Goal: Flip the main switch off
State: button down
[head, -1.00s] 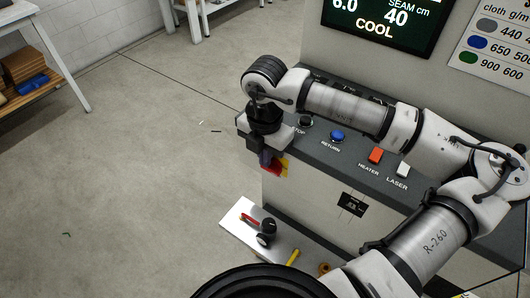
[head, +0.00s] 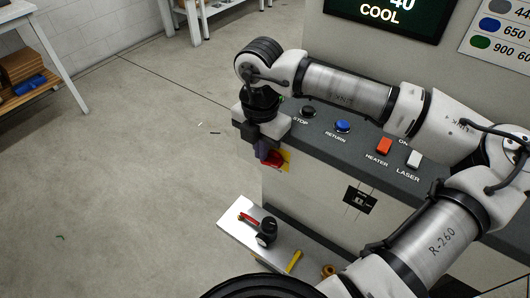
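The main switch (head: 276,161) appears to be the red part on a yellow plate (head: 286,156), on the left end of the machine's front face below the panel edge. My gripper (head: 264,154) points down at the panel's left corner. Its dark fingers are in front of the switch and cover part of it. I cannot tell whether they touch the switch or whether they are open or shut. The switch's handle position is not clear.
A low shelf (head: 236,222) with tools juts out below. The floor to the left is mostly clear.

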aim_at(267, 160)
jog(key=shift+d, duration=0.1)
dwell(0.3)
jog(key=shift+s+d+r, duration=0.3)
jog(key=shift+s+d, duration=0.15)
jog(key=shift+d, duration=0.1)
jog(key=shift+r, duration=0.1)
jog(key=shift+w+r, duration=0.1)
jog(key=shift+r, duration=0.2)
notch_tip(267, 160, up, 13)
jog(key=shift+r, duration=0.15)
dwell(0.3)
